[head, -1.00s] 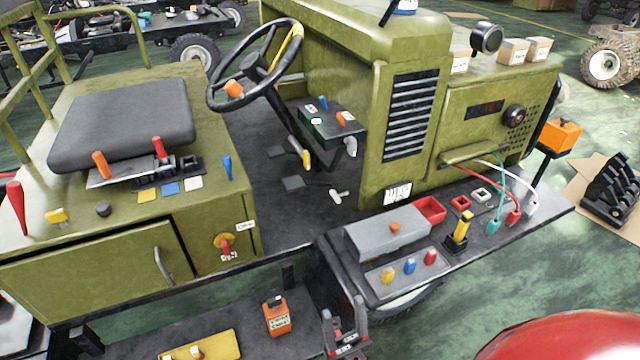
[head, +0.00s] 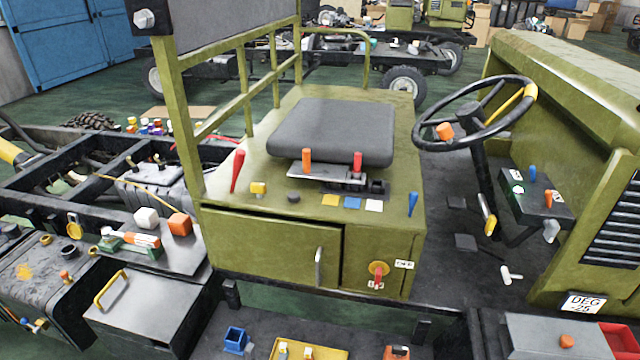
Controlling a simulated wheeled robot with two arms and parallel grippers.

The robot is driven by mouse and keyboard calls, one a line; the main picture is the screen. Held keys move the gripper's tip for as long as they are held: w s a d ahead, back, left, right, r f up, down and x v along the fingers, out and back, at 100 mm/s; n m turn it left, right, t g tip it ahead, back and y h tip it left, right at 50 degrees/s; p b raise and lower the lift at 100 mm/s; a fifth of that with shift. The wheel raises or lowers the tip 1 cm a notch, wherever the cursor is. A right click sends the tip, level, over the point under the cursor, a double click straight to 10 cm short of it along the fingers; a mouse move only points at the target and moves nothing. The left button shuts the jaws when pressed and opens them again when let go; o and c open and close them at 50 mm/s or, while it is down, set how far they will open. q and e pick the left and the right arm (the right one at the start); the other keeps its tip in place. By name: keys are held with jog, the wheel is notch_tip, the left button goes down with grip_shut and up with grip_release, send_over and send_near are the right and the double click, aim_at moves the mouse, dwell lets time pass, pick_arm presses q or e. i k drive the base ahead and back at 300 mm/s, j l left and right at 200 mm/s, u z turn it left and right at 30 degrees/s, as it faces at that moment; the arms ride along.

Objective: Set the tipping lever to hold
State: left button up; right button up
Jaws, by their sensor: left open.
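On the olive seat box, in front of the dark seat (head: 335,130), an orange-handled lever (head: 306,160) and a red-handled lever (head: 357,161) stand upright by a metal plate. A larger red lever (head: 237,171) stands left of the seat. A blue lever (head: 413,204) stands at the box's right front corner. I cannot tell which lever is the tipping lever, or read a hold mark. I make out neither gripper, and nothing touches these levers.
A yellow knob (head: 258,188) and a black knob (head: 293,197) sit on the box's front edge. A red key switch (head: 378,273) is on its front face. The steering wheel (head: 475,115) is at right. The olive rail frame (head: 190,130) rises at left.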

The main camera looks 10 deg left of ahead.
aim_at(239, 159)
jog(key=i+l+u, duration=0.1)
jog(key=i+u, duration=0.25)
jog(key=i+l+u, duration=0.4)
jog(key=i, duration=0.15)
jog(key=j, duration=0.1)
